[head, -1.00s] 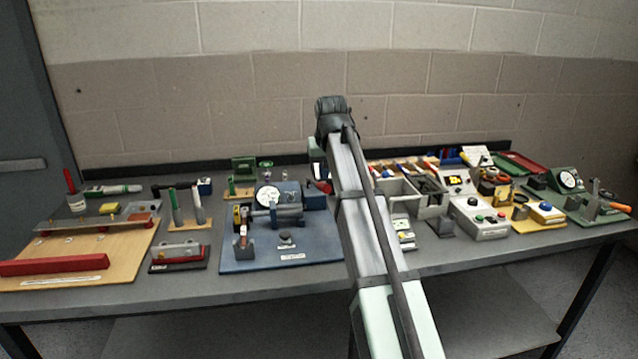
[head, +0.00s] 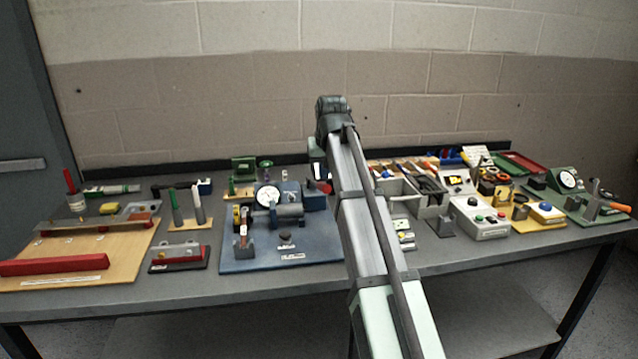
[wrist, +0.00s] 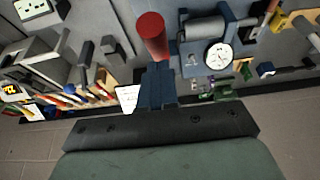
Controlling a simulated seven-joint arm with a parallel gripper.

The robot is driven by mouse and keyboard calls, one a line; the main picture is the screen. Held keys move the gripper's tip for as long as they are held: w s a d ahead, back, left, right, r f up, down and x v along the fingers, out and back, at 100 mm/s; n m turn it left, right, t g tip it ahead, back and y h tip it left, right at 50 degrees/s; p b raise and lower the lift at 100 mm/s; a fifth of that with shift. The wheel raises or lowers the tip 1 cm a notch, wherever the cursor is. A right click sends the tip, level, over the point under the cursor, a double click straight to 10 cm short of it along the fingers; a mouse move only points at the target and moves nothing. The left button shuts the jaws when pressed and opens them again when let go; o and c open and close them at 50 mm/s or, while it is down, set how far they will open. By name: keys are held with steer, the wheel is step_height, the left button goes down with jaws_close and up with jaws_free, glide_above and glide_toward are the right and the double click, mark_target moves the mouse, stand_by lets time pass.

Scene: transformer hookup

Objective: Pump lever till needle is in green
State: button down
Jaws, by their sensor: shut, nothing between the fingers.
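A blue board (head: 240,258) holds a blue pump unit with a round white gauge (head: 268,196). The gauge also shows in the wrist view (wrist: 218,55); its needle and any green zone are too small to read. A red-gripped lever (wrist: 150,36) stands beside the unit in the wrist view. A bit of red shows left of my arm in the head view, but most of that area is hidden. My gripper (wrist: 158,72) is shut and empty, its fingertips close to the red grip. I cannot tell whether they touch it.
At right, a green board (head: 590,214) carries another gauge (head: 568,180) and an orange handle (head: 614,207). A grey button box (head: 480,218) and open grey bins (head: 428,205) stand right of my arm. A wooden board (head: 120,250) with a red bar lies left. The bench is crowded.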

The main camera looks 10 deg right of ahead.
steer(key=shift+f, duration=5.55)
steer(key=shift+r, duration=5.55)
steer(key=shift+f, duration=0.1)
steer(key=shift+f, duration=5.4)
step_height(320, 180, up, 10)
steer(key=shift+f, duration=0.15)
steer(key=shift+r, duration=0.65)
steer(key=shift+r, duration=0.1)
